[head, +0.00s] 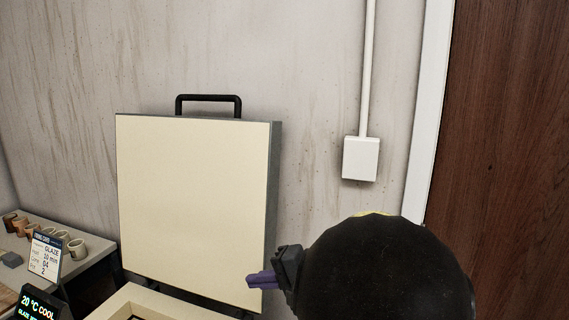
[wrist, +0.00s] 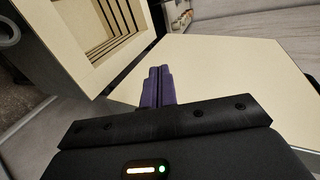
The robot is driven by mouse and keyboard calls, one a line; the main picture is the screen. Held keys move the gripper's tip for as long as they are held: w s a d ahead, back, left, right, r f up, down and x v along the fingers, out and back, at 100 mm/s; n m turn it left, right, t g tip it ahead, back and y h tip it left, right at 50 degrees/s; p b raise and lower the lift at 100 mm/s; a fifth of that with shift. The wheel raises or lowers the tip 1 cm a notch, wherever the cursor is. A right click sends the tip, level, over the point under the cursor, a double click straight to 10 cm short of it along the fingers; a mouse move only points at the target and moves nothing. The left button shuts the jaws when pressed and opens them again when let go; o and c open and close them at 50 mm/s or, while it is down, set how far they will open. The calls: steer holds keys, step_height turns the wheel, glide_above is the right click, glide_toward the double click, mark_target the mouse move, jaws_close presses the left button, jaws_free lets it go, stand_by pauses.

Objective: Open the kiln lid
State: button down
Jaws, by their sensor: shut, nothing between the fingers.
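The kiln lid (head: 195,200) stands upright against the wall, its cream inner face toward me and its black handle (head: 208,98) at the top edge. The kiln body (head: 150,299) shows at the bottom of the head view, with its cream rim and opening uncovered. In the wrist view the kiln's square opening (wrist: 108,42) shows at upper left and the lid's cream face (wrist: 235,85) at right. My gripper (head: 250,281) is shut and empty, in front of the lid's lower right part. Its purple fingers (wrist: 158,85) lie together in the wrist view. Whether they touch the lid, I cannot tell.
A display (head: 38,305) reading "20 °C COOL" stands at lower left. A white box (head: 361,158) with a conduit is on the wall. A brown door (head: 515,150) is at right.

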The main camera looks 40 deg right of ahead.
steer(key=s+a+f+n+g+h, duration=0.1)
steer(key=a+f+n+g+h, duration=0.1)
steer(key=f, duration=0.4)
steer(key=s+a+f+n+g+h, duration=0.1)
steer(key=a+f+n+g+h, duration=0.1)
steer(key=a+f+n+g, duration=0.2)
steer(key=s+a+f+n+g+h, duration=0.2)
steer(key=a+f+n+g+h, duration=0.1)
steer(key=a+f+n, duration=0.2)
steer(key=shift+a+f+n, duration=0.3)
steer(key=shift+a+f, duration=1.05)
steer(key=shift+f, duration=0.1)
steer(key=shift+w+a, duration=0.15)
steer(key=shift+a, duration=0.1)
steer(key=shift+d, duration=0.15)
